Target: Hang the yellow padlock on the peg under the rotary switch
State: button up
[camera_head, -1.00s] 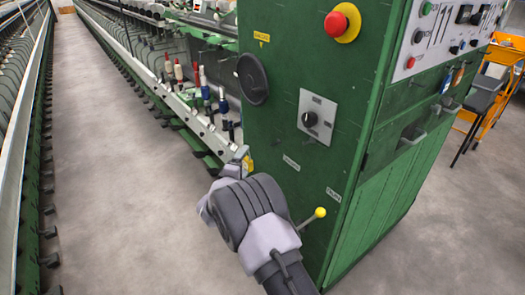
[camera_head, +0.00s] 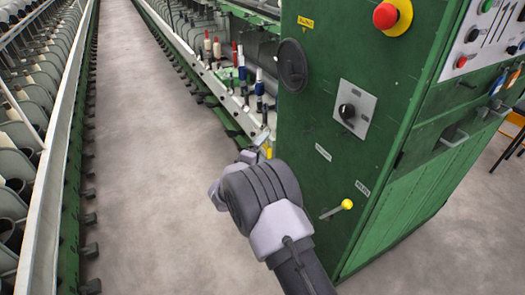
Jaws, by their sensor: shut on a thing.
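The rotary switch (camera_head: 346,111) is a black knob on a grey plate on the side of the green cabinet (camera_head: 310,75). My gripper (camera_head: 262,140) is just left of the cabinet's left edge, lower than the switch. It is shut on the yellow padlock (camera_head: 268,151), of which only a small yellow part shows. My own wrist and arm hide much of the gripper and the padlock.
A lever with a yellow knob (camera_head: 347,204) sticks out low on the cabinet, right of my wrist. A round black handwheel (camera_head: 292,64) and a red stop button (camera_head: 385,15) are higher up. Spinning frames line both sides; the grey aisle floor (camera_head: 160,170) is clear.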

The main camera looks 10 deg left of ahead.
jog(key=s+a, duration=0.4)
jog(key=a, duration=0.2)
jog(key=shift+s, duration=0.2)
dwell(1.2)
